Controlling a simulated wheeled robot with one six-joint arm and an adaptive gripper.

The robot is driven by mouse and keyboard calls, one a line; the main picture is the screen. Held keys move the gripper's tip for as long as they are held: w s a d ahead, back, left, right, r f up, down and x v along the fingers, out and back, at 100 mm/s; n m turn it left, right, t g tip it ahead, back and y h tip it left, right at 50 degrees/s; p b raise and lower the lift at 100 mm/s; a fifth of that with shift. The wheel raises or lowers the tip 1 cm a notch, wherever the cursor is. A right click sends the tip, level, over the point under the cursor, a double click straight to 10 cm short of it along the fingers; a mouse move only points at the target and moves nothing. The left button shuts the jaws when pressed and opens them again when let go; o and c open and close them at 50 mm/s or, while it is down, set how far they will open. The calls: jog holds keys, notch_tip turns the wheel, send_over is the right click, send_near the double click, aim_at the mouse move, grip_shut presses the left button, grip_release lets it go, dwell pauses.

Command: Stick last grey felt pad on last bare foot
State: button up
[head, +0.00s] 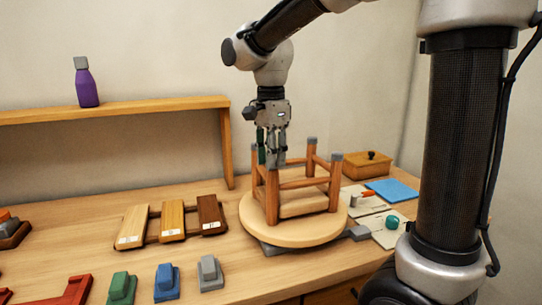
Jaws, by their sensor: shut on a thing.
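The far right foot (312,141) and right foot (336,157) have grey caps. The far left leg (255,160) is partly hidden behind my gripper. My gripper (271,161) points down directly over the front left leg (272,196), its fingertips at the top of that leg. It is shut on a small grey piece, seemingly the felt pad, mostly hidden between the fingers. I cannot tell whether the pad touches the foot.
Wood sample boards (172,222) lie left of the stool. Green, blue and grey blocks (165,281) stand in front. A wooden box (367,164), blue sheet (392,190) and white cards lie right. A purple bottle (86,84) stands on a raised shelf (115,109).

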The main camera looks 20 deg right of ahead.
jog(key=shift+f, duration=0.25)
jog(key=o, duration=0.7)
jog(key=shift+o, duration=0.3)
jog(key=shift+o, duration=1.4)
jog(key=shift+r, duration=3.5)
